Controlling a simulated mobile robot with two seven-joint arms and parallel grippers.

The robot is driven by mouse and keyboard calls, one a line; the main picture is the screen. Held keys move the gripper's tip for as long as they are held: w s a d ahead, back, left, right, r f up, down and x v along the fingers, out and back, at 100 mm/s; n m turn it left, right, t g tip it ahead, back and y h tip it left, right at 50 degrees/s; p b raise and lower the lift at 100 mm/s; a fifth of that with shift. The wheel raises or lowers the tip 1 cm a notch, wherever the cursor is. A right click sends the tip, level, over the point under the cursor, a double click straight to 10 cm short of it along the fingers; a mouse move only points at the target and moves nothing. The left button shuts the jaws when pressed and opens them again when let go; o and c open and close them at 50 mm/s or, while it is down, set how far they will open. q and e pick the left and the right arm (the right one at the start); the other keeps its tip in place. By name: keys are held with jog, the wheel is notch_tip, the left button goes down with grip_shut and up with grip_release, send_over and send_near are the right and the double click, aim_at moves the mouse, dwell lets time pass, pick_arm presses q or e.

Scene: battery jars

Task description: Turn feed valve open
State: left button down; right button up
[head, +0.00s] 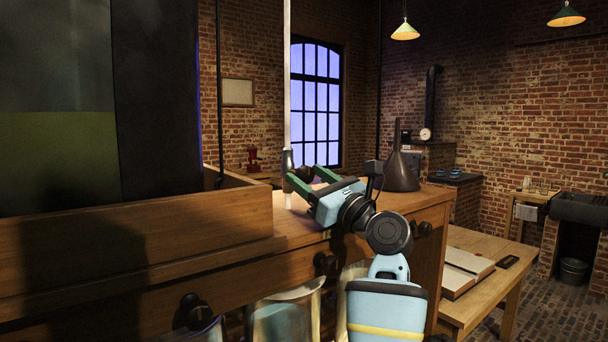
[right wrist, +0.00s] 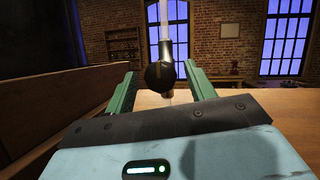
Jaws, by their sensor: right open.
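The feed valve is a dark fitting with a round black knob (right wrist: 163,75) on a pale vertical pipe (head: 287,80). In the head view, the valve body (head: 288,170) is just above the wooden top, with the knob on its right side. My right gripper (head: 297,186) is open, its green fingers pointing left at the valve. In the right wrist view the knob stands between the two green fingers (right wrist: 157,92), with a gap on each side. Whether the fingers reach past the knob is hard to tell. My left gripper is not in view.
A wooden cabinet (head: 250,262) with black knobs fills the lower left, with a wooden-sided box (head: 140,235) on top. A dark funnel (head: 401,172) stands right of the gripper. Glass jars (head: 287,312) stand in front. A table (head: 490,292) with an open book (head: 468,265) is at right.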

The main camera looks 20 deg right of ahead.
jog(key=shift+x, duration=1)
jog(key=shift+c, duration=0.4)
jog(key=c, duration=0.9)
